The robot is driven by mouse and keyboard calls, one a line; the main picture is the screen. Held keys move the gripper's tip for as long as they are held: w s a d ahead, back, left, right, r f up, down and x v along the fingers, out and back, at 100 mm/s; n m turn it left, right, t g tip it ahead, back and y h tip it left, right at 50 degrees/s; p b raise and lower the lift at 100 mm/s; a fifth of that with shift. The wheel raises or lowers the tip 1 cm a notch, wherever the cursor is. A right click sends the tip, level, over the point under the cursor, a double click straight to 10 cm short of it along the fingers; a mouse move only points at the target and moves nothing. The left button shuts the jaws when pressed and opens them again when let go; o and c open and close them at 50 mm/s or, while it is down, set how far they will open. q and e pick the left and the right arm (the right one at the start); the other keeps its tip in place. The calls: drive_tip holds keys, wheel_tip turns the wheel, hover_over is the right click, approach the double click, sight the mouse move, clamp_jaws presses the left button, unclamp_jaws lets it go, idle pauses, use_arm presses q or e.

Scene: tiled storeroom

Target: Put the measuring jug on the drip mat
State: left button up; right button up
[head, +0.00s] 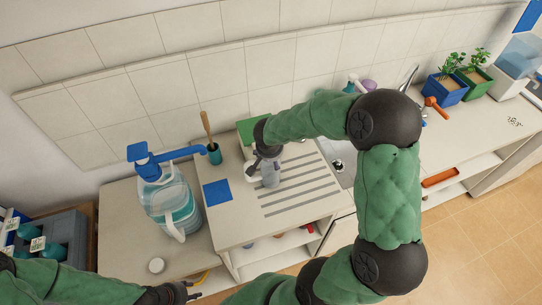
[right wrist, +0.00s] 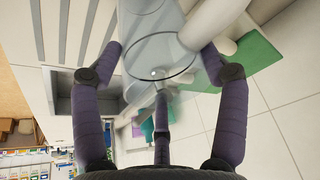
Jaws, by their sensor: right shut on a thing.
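The measuring jug (head: 271,177) is a clear, greyish vessel over the pale counter, left of the counter's drain grooves. My right gripper (right wrist: 162,54) is shut on it, with a finger on either side of its round rim (right wrist: 160,78). In the head view my right gripper (head: 266,160) reaches it from above. I cannot tell whether its base touches the counter. A flat blue square (head: 217,192) lies on the counter left of the jug; it may be the drip mat. My left gripper (head: 180,291) is low at the bottom edge, away from the jug; its jaws are too small to read.
A large water bottle (head: 170,203) with a blue pump stands left of the blue square. A green flat thing (head: 247,129) is behind the jug. The sink (head: 337,151) is to the right.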

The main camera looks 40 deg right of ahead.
drive_tip(key=shift+r, duration=0.1)
drive_tip(key=o, duration=1.6)
drive_tip(key=shift+o, duration=0.2)
